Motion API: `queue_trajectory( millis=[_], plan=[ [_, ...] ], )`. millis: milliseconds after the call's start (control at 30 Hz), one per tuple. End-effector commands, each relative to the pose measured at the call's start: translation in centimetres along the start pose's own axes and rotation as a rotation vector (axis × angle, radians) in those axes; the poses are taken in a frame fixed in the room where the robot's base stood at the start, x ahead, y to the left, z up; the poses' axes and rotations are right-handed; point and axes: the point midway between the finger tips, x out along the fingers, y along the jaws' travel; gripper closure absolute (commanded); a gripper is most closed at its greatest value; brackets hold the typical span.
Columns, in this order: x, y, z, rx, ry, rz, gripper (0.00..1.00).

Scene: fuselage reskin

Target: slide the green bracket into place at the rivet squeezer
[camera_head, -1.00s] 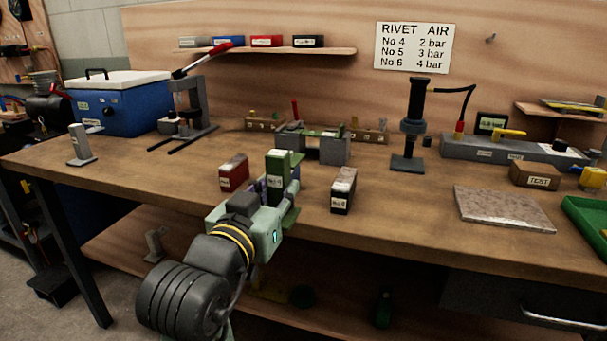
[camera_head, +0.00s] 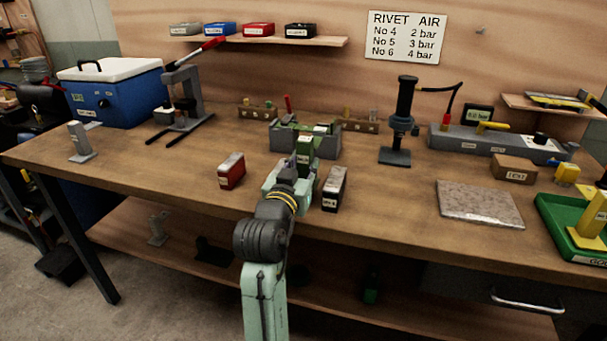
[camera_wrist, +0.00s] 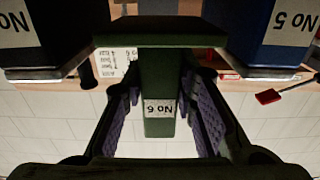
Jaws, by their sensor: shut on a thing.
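The green bracket (camera_head: 304,150), labelled No 6 in the wrist view (camera_wrist: 158,85), stands upright in my gripper (camera_head: 300,170). In the wrist view, the purple finger pads of my gripper (camera_wrist: 160,105) lie on both sides of it, and its wide green plate spans above. In the head view the bracket overlaps the front of a grey fixture (camera_head: 326,146) with a red lever. I cannot tell whether they touch. A black upright tool (camera_head: 403,122) with a hose stands to the right; I cannot tell which device is the rivet squeezer.
A red block (camera_head: 231,171) stands left of my gripper and a black block (camera_head: 334,188) close to its right. A lever press (camera_head: 187,95) stands back left, a stone slab (camera_head: 480,204) lies right.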

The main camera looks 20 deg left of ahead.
Motion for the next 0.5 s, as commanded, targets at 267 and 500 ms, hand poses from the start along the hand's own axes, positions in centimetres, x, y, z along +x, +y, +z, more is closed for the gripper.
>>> queue_trajectory(
  millis=[267, 500],
  plan=[
    [-0.1, 0.0, 2.9, -0.002, 0.001, -0.001, 1.0],
    [-0.1, 0.0, 3.0, 0.0, 0.002, 0.0, 1.0]
  ],
)
